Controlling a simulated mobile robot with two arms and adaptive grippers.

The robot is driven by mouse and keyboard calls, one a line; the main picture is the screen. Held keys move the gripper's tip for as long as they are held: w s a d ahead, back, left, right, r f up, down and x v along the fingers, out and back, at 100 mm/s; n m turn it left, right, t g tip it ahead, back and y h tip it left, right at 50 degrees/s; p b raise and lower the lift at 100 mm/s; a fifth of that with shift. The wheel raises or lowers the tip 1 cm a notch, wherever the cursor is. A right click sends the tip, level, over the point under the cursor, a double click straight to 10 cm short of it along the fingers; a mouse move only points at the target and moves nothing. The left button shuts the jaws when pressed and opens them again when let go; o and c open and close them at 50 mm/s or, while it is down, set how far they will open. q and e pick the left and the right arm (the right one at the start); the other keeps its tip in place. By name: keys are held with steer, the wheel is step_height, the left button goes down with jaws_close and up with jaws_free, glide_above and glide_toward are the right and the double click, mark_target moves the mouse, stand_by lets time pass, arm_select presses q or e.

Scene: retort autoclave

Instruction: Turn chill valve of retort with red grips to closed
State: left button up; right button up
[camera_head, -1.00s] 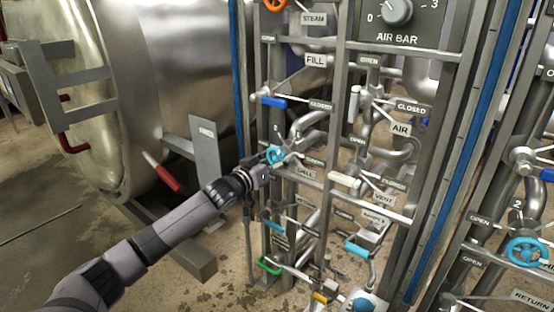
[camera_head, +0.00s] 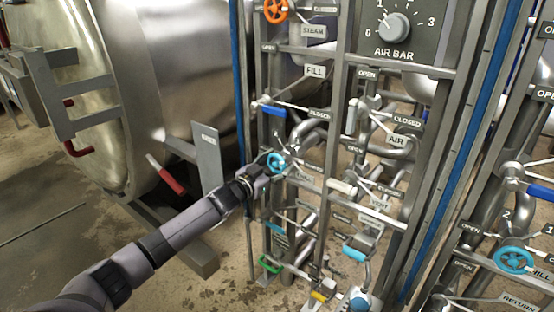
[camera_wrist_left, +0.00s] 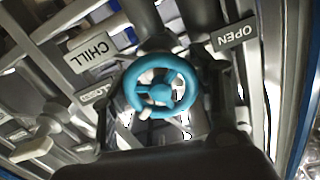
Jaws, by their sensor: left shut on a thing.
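The chill valve is a light blue handwheel (camera_head: 276,162) on the pipe rack, beside the retort with red grips (camera_head: 165,178). In the left wrist view the blue wheel (camera_wrist_left: 161,94) is in the middle, with a CHILL plate (camera_wrist_left: 92,52) at its upper left, an OPEN plate (camera_wrist_left: 237,35) at its upper right and a CLOSED plate (camera_wrist_left: 93,97) at its left. My left gripper (camera_head: 266,169) is shut on the wheel, with one finger on each side. The finger contact is partly hidden by the gripper body. My right gripper is out of view.
A blue lever (camera_head: 271,110) is above the wheel; a white lever (camera_head: 341,187) is to its right. Lower down are a light blue lever (camera_head: 355,254) and a green handle (camera_head: 270,265). Another light blue handwheel (camera_head: 514,261) is on the rack at the right.

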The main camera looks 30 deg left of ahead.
arm_select(q)
steer(key=shift+r+m, duration=0.1)
steer(key=shift+m, duration=0.3)
steer(key=m+p, duration=0.2)
steer(key=m, duration=0.1)
steer(key=shift+m, duration=0.4)
steer(key=shift+m+p, duration=0.55)
steer(key=shift+m, duration=0.55)
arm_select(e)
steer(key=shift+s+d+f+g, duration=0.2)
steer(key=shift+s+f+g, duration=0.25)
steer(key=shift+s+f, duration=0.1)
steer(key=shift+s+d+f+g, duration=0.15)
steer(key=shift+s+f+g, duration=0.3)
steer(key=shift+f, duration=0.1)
arm_select(q)
steer(key=o, duration=1.2)
steer(key=shift+a, duration=0.1)
steer(key=s, duration=0.8)
steer(key=s+a, duration=0.1)
steer(key=s, duration=0.3)
